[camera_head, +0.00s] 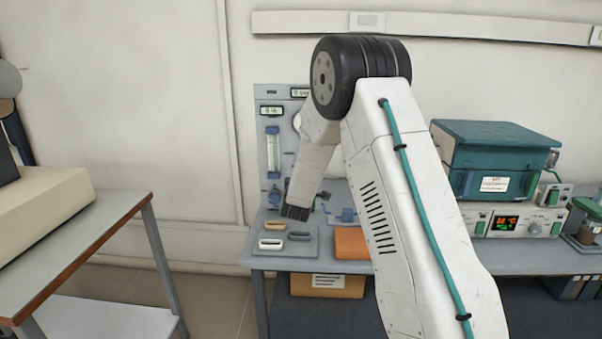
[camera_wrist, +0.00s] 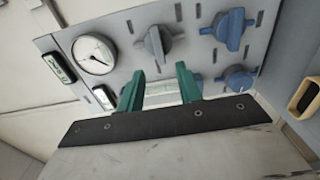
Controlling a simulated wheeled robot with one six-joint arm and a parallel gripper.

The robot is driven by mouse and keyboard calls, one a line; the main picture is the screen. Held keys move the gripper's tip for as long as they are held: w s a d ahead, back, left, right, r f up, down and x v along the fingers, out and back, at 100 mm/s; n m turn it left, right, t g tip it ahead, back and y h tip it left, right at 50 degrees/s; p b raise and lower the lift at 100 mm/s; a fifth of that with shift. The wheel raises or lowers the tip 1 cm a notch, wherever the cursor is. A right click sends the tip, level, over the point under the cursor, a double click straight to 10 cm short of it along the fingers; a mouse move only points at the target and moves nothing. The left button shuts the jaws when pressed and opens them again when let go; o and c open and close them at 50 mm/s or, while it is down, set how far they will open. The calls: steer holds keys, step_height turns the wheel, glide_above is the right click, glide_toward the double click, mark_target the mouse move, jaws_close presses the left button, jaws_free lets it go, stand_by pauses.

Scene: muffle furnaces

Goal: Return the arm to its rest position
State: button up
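My gripper shows in the wrist view (camera_wrist: 160,84) as two green fingers standing apart, with no held object seen between them. A pale, ribbed part of the gas panel (camera_wrist: 200,62) shows behind the gap. In the head view my white arm reaches up, bends at a black joint and comes down on the left. Its dark end is over the back of the bench, in front of the panel (camera_head: 262,105) and above the small boats. The green fingers cannot be made out there.
A tray (camera_head: 313,249) holds a tan boat (camera_head: 275,225), a white boat (camera_head: 270,244) and a dark boat (camera_head: 300,236). An orange-brown block (camera_head: 352,243) lies right of it. A teal furnace (camera_head: 495,150) stands right. A side table (camera_head: 105,225) is left, with open floor between.

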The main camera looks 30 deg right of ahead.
stand_by(0.6)
steer(key=s+a+f+m+g+y, duration=0.3)
steer(key=a+f+m+g+y, duration=0.15)
steer(key=f, duration=0.45)
steer(key=s+a+r+m+g+y, duration=0.25)
steer(key=s+a+g+y, duration=0.2)
steer(key=s+a, duration=0.45)
steer(key=s+a+r+m+g, duration=0.1)
steer(key=s+r, duration=0.4)
steer(key=s, duration=0.8)
steer(key=s+a+r+m+g, duration=0.2)
steer(key=s+r, duration=0.3)
steer(key=s, duration=0.8)
steer(key=s+a+r+m+g+y, duration=0.1)
steer(key=s+a+r, duration=0.2)
steer(key=s, duration=1)
step_height(320, 180, up, 3)
steer(key=shift+a+g, duration=0.3)
steer(key=shift+a, duration=0.1)
steer(key=shift+o, duration=0.2)
steer(key=shift+s, duration=0.15)
